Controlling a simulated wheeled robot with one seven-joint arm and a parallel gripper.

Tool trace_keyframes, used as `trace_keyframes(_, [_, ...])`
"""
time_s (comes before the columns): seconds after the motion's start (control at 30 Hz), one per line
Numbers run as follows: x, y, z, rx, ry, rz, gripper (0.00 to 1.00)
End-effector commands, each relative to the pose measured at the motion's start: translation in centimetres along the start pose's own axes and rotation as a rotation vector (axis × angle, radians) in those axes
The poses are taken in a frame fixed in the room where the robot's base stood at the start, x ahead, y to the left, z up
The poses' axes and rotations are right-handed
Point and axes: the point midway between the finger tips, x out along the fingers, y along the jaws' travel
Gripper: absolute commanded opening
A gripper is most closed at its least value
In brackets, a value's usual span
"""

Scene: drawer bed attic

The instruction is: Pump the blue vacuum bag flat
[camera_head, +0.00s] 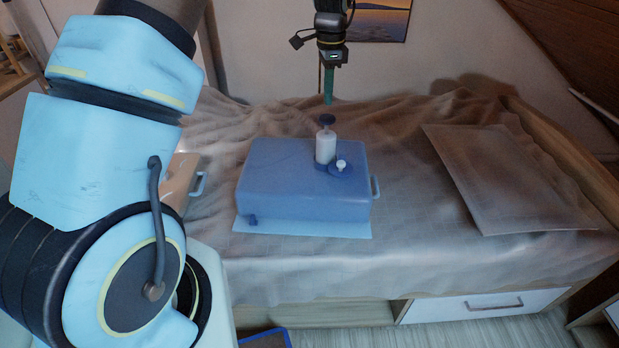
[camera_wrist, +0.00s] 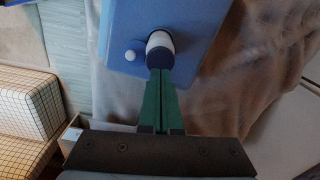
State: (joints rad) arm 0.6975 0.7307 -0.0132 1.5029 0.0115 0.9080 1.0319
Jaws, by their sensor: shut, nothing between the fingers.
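The blue vacuum bag (camera_head: 285,190) lies on the bed, thick and box-like, with a pale blue edge at its front. A white pump (camera_head: 325,148) with a dark blue knob (camera_head: 327,119) stands upright on its top. A small white cap (camera_head: 340,164) on a round blue valve sits beside the pump. My gripper (camera_head: 328,101) points down just above the knob, its green fingers shut and empty. In the wrist view the fingertips (camera_wrist: 160,72) are at the dark knob (camera_wrist: 160,57); I cannot tell whether they touch it.
The bed (camera_head: 420,235) has a rumpled grey-brown cover. A flat greyish bag or sheet (camera_head: 500,180) lies to the right. A white drawer (camera_head: 480,306) is below the bed. A pale handle (camera_head: 198,184) shows left of the bag. A checked cushioned seat (camera_wrist: 28,105) shows in the wrist view.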

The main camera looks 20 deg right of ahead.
Motion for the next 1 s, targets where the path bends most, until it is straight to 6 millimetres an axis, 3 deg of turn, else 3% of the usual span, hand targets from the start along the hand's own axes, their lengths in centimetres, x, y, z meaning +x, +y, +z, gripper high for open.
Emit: trace_keyframes(1.0, [4.2, 0.0, 0.0, 0.0, 0.0, 0.001, 0.0])
